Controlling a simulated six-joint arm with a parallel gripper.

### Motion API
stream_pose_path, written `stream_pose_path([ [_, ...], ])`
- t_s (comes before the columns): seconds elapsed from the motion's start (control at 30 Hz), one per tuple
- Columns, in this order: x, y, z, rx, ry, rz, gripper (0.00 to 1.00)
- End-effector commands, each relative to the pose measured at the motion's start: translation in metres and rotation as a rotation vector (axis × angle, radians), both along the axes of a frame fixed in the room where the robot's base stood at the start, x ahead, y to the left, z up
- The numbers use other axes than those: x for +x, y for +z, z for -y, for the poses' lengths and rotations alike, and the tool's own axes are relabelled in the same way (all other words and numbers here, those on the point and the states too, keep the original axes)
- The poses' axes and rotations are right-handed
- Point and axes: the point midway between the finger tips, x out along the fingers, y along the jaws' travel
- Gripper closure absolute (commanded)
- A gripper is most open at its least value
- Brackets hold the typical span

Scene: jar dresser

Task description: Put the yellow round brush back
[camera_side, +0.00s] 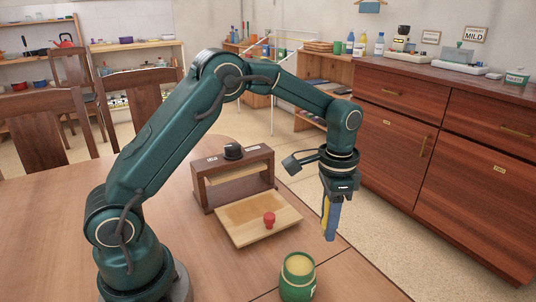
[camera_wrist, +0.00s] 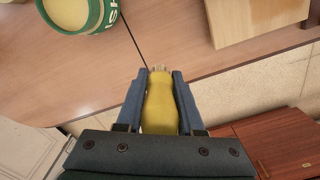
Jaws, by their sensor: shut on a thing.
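My gripper (camera_side: 332,220) points down and is shut on the yellow round brush (camera_wrist: 160,105). In the wrist view the brush lies lengthwise between the blue fingers, with a pale tip just past the fingertips. In the side view only a thin yellow strip of it shows beside a finger. A green jar (camera_side: 298,285) with a pale yellow top or inside stands upright on the table at the front, left of and apart from my gripper. It also shows at the top left of the wrist view (camera_wrist: 95,22), with white letters on its side.
A small wooden dresser (camera_side: 203,192) with a dark knob on top stands on the table (camera_side: 190,262). Its front board or drawer (camera_side: 255,228) extends forward, bearing a red knob (camera_side: 269,219). The table's right edge is near my gripper. Brown cabinets (camera_side: 465,165) stand beyond.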

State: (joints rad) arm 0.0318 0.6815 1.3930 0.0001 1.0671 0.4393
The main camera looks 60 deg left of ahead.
Motion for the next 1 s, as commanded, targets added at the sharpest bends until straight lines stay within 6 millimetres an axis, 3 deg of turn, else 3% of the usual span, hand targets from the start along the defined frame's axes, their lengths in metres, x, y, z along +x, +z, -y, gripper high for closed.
stream_pose_path([
  [0.37, 0.001, -0.04, 0.003, 0.0, 0.002, -0.002, 1.0],
  [0.77, 0.001, -0.045, 0.003, 0.0, 0.001, 0.0, 1.0],
  [0.8, 0.001, -0.046, 0.003, 0.0, 0.001, 0.0, 0.6],
  [0.87, 0.001, -0.045, 0.003, 0.0, 0.001, 0.0, 0.37],
  [1.0, 0.001, -0.045, 0.003, 0.0, 0.001, 0.0, 0.34],
])
